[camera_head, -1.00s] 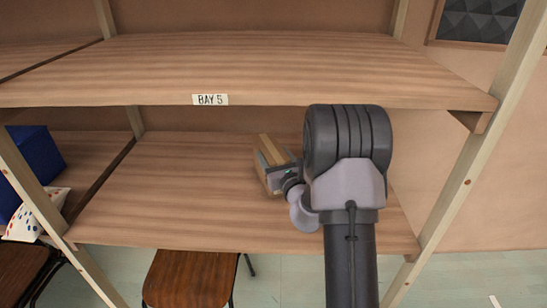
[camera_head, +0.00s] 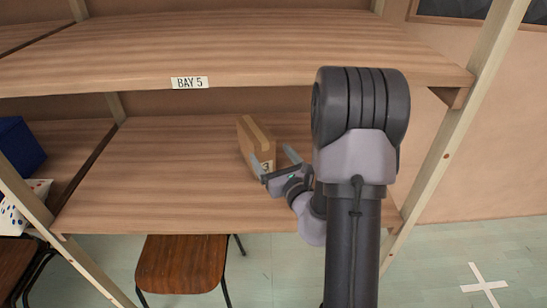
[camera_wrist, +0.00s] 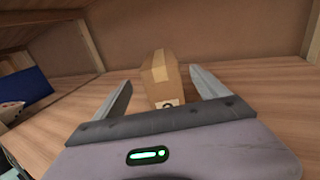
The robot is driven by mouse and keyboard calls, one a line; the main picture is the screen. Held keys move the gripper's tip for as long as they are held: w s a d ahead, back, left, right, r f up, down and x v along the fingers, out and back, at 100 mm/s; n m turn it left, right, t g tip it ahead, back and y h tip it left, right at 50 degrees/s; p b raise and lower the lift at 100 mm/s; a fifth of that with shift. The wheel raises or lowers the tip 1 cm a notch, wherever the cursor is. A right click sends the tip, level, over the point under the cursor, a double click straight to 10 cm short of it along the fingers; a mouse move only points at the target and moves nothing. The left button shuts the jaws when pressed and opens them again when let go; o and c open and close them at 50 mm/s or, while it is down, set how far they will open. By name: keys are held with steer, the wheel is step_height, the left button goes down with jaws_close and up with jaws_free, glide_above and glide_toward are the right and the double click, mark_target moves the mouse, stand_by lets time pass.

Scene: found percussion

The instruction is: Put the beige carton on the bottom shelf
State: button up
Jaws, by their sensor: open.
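The beige carton (camera_head: 255,142) stands upright on the bottom shelf (camera_head: 150,185), towards the middle right of the board. A small label with a mark shows low on its near face. My gripper (camera_head: 275,166) is open in front of the carton, with its two fingers pointing at it. In the wrist view the carton (camera_wrist: 161,76) stands ahead, between and beyond the fingertips of my gripper (camera_wrist: 160,80), and I see room on both sides of it. Part of the shelf's right side is hidden behind my arm.
The upper shelf (camera_head: 230,55) labelled BAY 5 hangs above. A right post (camera_head: 450,140) stands close to my arm. A blue box (camera_head: 18,150) and a white spotted object (camera_head: 20,205) are at left. A wooden chair (camera_head: 182,262) stands below. The bottom shelf's left part is clear.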

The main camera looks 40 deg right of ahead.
steer(key=s+a+r+n+g+y, duration=0.25)
steer(key=a+n+y, duration=0.3)
steer(key=a, duration=0.45)
steer(key=s+a+r+n+g+y, duration=0.2)
steer(key=a+r+n+y, duration=0.3)
steer(key=a, duration=0.5)
steer(key=s+a+r+n+g+y, duration=0.2)
steer(key=a+n+y, duration=0.4)
steer(key=a, duration=0.4)
steer(key=s+a+f+n+g+h, duration=0.2)
steer(key=s+a+n+g, duration=0.4)
steer(key=s+n, duration=0.3)
steer(key=s+d+f+n+g+h, duration=0.1)
steer(key=s+n+g+h, duration=0.2)
steer(key=s, duration=0.4)
steer(key=s+d+r+n+t+h, duration=0.1)
steer(key=d+n+t+h, duration=0.2)
steer(key=d+n+h, duration=0.2)
steer(key=d+h, duration=0.1)
steer(key=d, duration=0.2)
steer(key=shift+s+r+t, duration=0.15)
steer(key=shift+r+t, duration=0.05)
steer(key=shift+t, duration=0.15)
